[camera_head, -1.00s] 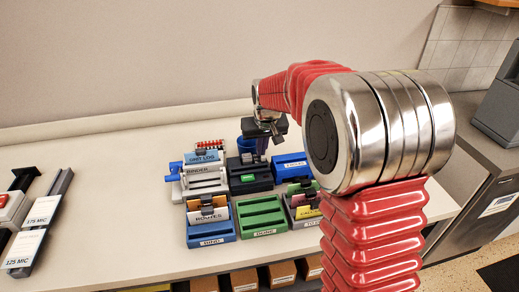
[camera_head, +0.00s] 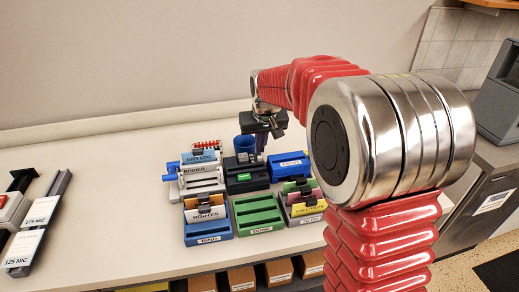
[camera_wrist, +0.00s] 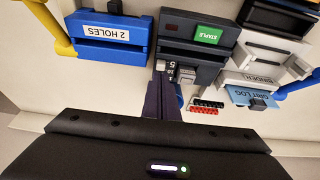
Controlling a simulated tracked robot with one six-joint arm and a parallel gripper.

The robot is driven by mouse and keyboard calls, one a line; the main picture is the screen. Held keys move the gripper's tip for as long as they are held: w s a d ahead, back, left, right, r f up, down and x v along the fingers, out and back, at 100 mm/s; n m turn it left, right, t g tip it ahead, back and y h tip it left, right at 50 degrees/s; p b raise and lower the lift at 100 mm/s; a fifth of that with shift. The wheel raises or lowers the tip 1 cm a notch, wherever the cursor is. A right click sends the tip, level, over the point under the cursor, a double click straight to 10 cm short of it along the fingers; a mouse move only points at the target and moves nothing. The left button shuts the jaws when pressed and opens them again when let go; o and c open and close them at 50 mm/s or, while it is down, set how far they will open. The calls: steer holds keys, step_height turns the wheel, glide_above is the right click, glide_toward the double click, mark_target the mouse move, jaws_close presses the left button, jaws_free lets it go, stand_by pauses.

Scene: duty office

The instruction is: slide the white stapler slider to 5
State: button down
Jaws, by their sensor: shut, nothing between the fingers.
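The dark stapler (camera_head: 246,179) with a green label stands in the back row of desk devices. In the wrist view the stapler (camera_wrist: 203,30) appears upside down, its label reading STAPLE. A dark scale plate (camera_wrist: 172,68) with a 5 and a 10 sits at its near edge. A small whitish tab (camera_wrist: 187,74), apparently the slider, is beside the scale; its exact setting is too small to tell. My gripper (camera_head: 262,146) is shut and empty behind the stapler. In the wrist view its purple fingers (camera_wrist: 161,88) point at the scale, left of the tab; contact cannot be told.
A blue 2 HOLES punch (camera_wrist: 110,38) stands left of the stapler in the wrist view; the binder (camera_wrist: 258,65) is right. A blue cup (camera_head: 244,144) is close to my gripper. A green tray (camera_head: 258,213) is in front. Open table lies left of the devices.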

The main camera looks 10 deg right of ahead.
mark_target(261, 163)
steer(key=v, duration=0.6)
steer(key=shift+w+r, duration=0.3)
steer(key=s+f, duration=0.2)
steer(key=f, duration=0.1)
steer(key=shift+s, duration=0.2)
steer(key=s+r+t, duration=0.1)
steer(key=s+r, duration=0.1)
steer(key=s, duration=2.8)
steer(key=shift+a+r+t, duration=0.2)
steer(key=shift+a+t, duration=0.05)
steer(key=shift+t, duration=0.15)
